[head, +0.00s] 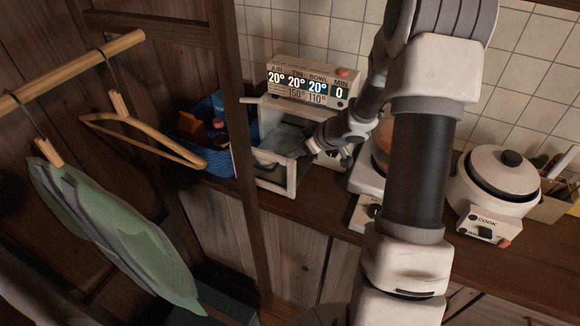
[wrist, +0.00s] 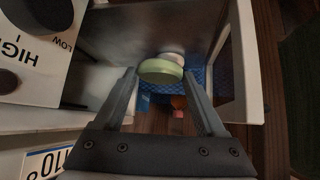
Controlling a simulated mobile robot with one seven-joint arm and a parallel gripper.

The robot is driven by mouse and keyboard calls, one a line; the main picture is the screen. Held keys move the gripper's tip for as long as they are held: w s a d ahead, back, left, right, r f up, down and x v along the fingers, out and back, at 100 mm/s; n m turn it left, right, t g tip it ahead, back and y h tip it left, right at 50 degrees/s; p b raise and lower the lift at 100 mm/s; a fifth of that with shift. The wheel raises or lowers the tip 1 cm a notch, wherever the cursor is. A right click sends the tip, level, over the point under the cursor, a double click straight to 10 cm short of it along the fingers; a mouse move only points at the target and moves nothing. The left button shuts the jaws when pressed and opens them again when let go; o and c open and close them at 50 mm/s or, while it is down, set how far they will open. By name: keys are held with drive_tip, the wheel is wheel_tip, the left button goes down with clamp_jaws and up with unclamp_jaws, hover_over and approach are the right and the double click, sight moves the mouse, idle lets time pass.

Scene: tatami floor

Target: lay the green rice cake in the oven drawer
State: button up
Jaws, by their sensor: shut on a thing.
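The round green rice cake (wrist: 160,71) sits between the fingertips of my gripper (wrist: 161,74) in the wrist view. The fingers are shut on its sides. In the head view my gripper (head: 300,150) reaches into the oven area from the right, and I cannot make out the cake there. The small white oven (head: 353,88) has a lit display. Its drawer (head: 291,178) stands out at the front, with a white frame. In the wrist view a white drawer wall (wrist: 244,62) is right of the cake. I cannot tell whether the cake touches the drawer.
A blue basket (head: 222,164) with coloured packs stands left of the oven. A dark wooden post (head: 248,215) rises in front. A white cooker (head: 500,178) is at the right. A hanger (head: 135,131) and a green cloth (head: 125,235) hang at the left.

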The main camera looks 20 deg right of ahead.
drive_tip(key=shift+f+b, duration=0.9)
drive_tip(key=shift+f, duration=1.6)
drive_tip(key=shift+f, duration=0.1)
drive_tip(key=shift+f, duration=0.15)
drive_tip(key=o, duration=1.5)
drive_tip(key=shift+c, duration=0.2)
drive_tip(key=shift+r, duration=0.45)
drive_tip(key=p+v, duration=0.3)
drive_tip(key=v, duration=0.8)
drive_tip(key=shift+s+d+p, duration=0.2)
drive_tip(key=shift+s+p, duration=0.1)
